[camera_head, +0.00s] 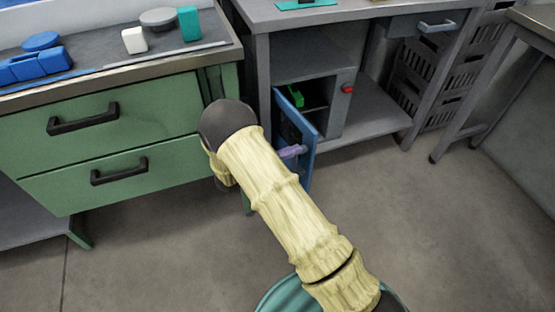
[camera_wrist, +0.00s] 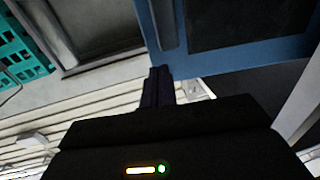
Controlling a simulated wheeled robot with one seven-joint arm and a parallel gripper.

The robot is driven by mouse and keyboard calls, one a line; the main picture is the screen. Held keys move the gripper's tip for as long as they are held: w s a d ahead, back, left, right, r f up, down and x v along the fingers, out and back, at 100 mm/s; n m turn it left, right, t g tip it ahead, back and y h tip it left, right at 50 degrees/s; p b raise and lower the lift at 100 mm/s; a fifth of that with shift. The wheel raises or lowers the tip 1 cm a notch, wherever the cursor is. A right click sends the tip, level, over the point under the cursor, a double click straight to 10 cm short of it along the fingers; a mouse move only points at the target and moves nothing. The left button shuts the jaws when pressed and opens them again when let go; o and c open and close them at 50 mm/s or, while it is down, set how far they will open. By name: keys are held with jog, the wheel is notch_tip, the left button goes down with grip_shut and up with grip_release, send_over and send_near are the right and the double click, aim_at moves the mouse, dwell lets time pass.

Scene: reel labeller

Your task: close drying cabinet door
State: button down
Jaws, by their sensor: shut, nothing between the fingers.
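The drying cabinet (camera_head: 342,110) is a grey box under the grey bench. Its blue door (camera_head: 309,168) stands open, swung out toward me. In the wrist view the blue door frame (camera_wrist: 235,62) with a dark panel fills the upper right. My gripper (camera_head: 292,152) shows as a short purple piece beside the door, partly hidden by my arm. In the wrist view its dark fingers (camera_wrist: 157,86) are together and empty, with the tips at the lower left of the door frame. I cannot tell if they touch it.
A green item (camera_head: 296,96) lies inside the cabinet, and a red button (camera_head: 347,89) is on its front. A green drawer unit (camera_head: 100,150) stands close on the left. Dark crates (camera_head: 440,80) stand at the right. The floor (camera_head: 420,220) in front is clear.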

aim_at(310, 143)
jog(key=shift+b+x, duration=0.45)
jog(key=shift+x, duration=1.3)
